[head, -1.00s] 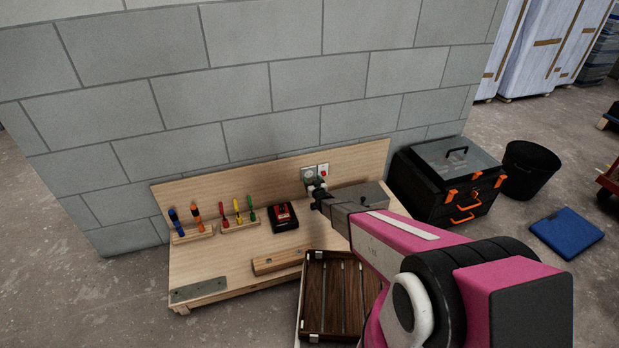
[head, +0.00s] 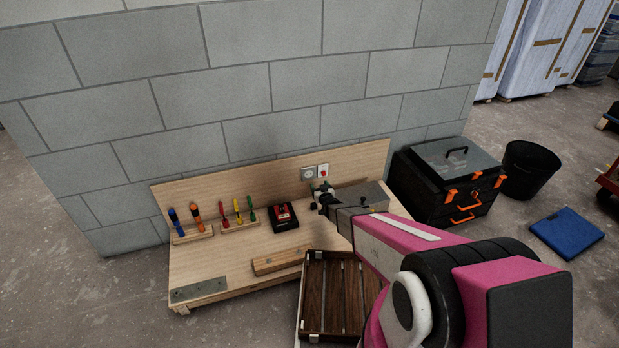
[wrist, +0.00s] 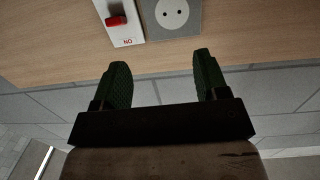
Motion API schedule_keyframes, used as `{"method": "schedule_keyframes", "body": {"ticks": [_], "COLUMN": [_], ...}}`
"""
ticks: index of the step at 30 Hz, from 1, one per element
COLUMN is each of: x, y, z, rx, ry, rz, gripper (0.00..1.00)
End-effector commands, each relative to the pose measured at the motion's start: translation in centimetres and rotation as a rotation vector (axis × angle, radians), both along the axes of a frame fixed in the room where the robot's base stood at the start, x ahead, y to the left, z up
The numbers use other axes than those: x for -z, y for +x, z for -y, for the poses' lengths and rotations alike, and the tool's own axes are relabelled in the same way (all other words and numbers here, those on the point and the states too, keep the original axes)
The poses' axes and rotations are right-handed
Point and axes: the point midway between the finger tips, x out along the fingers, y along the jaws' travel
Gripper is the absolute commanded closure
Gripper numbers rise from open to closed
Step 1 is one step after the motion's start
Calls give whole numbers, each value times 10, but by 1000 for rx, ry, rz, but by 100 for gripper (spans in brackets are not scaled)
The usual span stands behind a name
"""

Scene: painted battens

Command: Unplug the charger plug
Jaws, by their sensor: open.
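The grey wall socket (head: 308,174) is on the wooden back panel of the bench. In the wrist view the socket (wrist: 174,14) shows a bare round face with two holes and no plug in it. My gripper (head: 322,187) is just in front of and below the socket, apart from it. In the wrist view its two green-padded fingers (wrist: 157,78) are spread, with nothing between them. A small dark object (head: 313,206) shows beside the gripper over the bench; I cannot tell whether it is the charger plug. No plug is clearly seen in either view.
A white plate with a red switch (head: 323,171) adjoins the socket. The bench (head: 225,265) holds tool racks, a black-and-red device (head: 284,217), a wooden bar (head: 280,263) and a metal plate (head: 198,289). A slatted crate (head: 312,300) stands in front; black toolboxes (head: 440,190) are at right.

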Motion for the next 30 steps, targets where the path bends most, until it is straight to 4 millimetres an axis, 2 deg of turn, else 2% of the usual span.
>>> {"method": "schedule_keyframes", "body": {"ticks": [1, 14, 30], "x": [-8, -52, -102], "y": [-2, -16, -63], "z": [6, 58, 117], "rx": [12, 123, 228], "ry": [-9, -99, -178], "rz": [-20, -263, -573], "gripper": [33, 33, 33]}}
